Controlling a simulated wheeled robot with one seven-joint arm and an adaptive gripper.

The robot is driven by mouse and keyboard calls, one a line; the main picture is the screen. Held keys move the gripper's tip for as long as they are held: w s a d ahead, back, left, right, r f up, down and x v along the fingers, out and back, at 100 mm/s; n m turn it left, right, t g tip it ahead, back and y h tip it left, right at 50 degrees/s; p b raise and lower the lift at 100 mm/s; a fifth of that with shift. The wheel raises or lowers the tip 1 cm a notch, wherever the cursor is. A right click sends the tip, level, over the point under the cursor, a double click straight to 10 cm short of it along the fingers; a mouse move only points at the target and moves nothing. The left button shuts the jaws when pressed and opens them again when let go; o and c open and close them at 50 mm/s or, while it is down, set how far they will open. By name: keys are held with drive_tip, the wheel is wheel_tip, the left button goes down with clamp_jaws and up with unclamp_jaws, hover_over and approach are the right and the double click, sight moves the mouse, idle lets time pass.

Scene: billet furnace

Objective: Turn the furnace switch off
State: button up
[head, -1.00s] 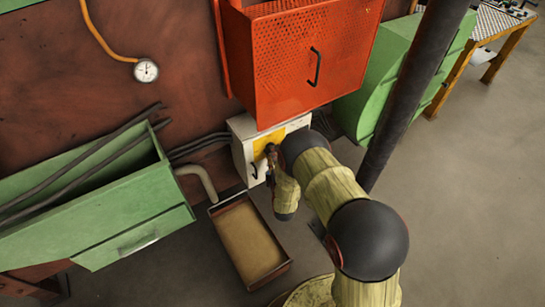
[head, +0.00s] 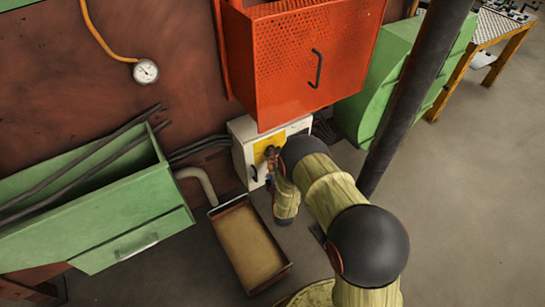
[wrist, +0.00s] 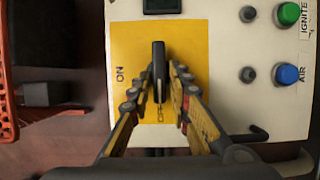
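The furnace switch is a black lever handle (wrist: 158,62) on a yellow plate (wrist: 134,42) marked ON at its left side. In the wrist view the handle points straight up the picture. My gripper (wrist: 160,72) has one finger on each side of the handle, with its tips drawn in close around it and apparently shut on it. In the head view my gripper (head: 271,154) is at the front of the white control box (head: 240,128). My wrist hides much of the box there.
A green button (wrist: 288,14) and a blue button (wrist: 287,74) sit right of the plate. A red perforated cabinet (head: 290,60) overhangs the box. A shallow tray (head: 285,270) lies below on the floor. A dark post (head: 410,100) stands to the right.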

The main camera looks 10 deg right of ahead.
drive_tip(key=shift+o, duration=1.1)
drive_tip(key=s, duration=1.2)
drive_tip(key=shift+a, duration=0.4)
